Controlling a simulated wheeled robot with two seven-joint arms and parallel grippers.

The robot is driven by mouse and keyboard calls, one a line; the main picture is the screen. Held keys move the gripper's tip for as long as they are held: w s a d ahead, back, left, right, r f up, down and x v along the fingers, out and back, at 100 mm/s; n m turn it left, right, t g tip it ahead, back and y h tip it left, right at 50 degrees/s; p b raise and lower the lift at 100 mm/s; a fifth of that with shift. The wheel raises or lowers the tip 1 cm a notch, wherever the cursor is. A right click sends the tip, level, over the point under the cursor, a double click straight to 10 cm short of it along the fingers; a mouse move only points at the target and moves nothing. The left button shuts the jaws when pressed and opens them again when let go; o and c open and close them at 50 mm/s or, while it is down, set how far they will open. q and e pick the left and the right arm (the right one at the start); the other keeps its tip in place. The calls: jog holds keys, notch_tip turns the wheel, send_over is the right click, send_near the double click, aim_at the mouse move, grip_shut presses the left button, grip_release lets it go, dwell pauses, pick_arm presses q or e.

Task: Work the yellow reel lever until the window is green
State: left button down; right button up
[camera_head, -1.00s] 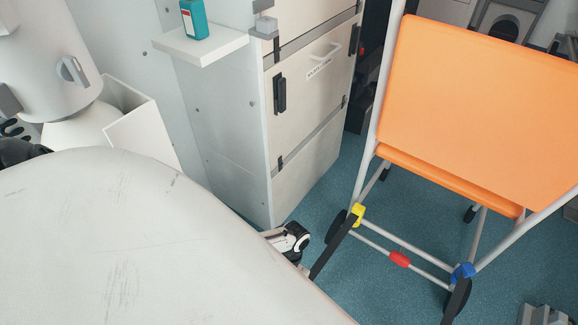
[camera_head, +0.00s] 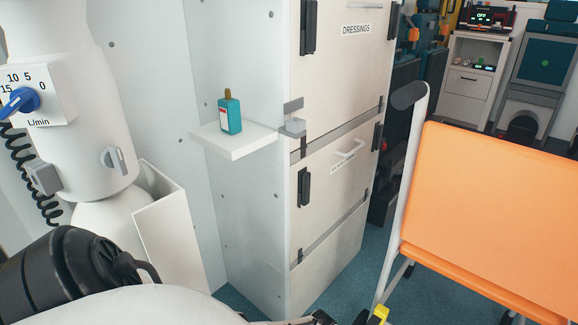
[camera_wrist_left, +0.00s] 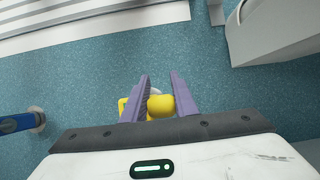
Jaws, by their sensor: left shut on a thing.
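In the left wrist view my left gripper (camera_wrist_left: 160,100) is shut on a rounded yellow knob (camera_wrist_left: 160,106), which I take to be the reel lever's grip. Another yellow part (camera_wrist_left: 123,108) shows just left of the left finger. The rest of the lever is hidden behind the gripper body. No window of the reel can be made out in either view. In the head view my left gripper's fingers are out of frame. My right gripper is in neither view.
An orange chair (camera_head: 490,205) on a pale tube frame stands at right, with a yellow part (camera_head: 378,314) at the bottom edge. A white cabinet (camera_head: 330,215) stands in the middle. A teal bottle (camera_head: 230,115) is on a small shelf (camera_head: 235,145). Blue-green floor (camera_wrist_left: 90,85) is open around the gripper.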

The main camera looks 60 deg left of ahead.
pick_arm(q)
jog(key=shift+w+a+r, duration=0.15)
jog(key=shift+w+r, duration=0.05)
jog(key=shift+w, duration=0.2)
jog(key=c, duration=1.4)
grip_release()
jog(key=shift+c, duration=0.2)
jog(key=shift+s, duration=0.15)
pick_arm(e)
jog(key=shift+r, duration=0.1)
pick_arm(q)
jog(key=p+v, duration=0.3)
jog(key=v, duration=0.2)
jog(key=shift+r, duration=0.4)
jog(key=shift+p+v, duration=0.85)
jog(key=shift+v, duration=1.45)
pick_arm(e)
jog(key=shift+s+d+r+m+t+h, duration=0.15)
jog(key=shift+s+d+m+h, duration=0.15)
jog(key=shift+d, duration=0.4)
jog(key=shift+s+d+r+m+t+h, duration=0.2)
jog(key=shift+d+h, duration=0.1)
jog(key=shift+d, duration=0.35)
pick_arm(q)
jog(key=shift+f, duration=0.1)
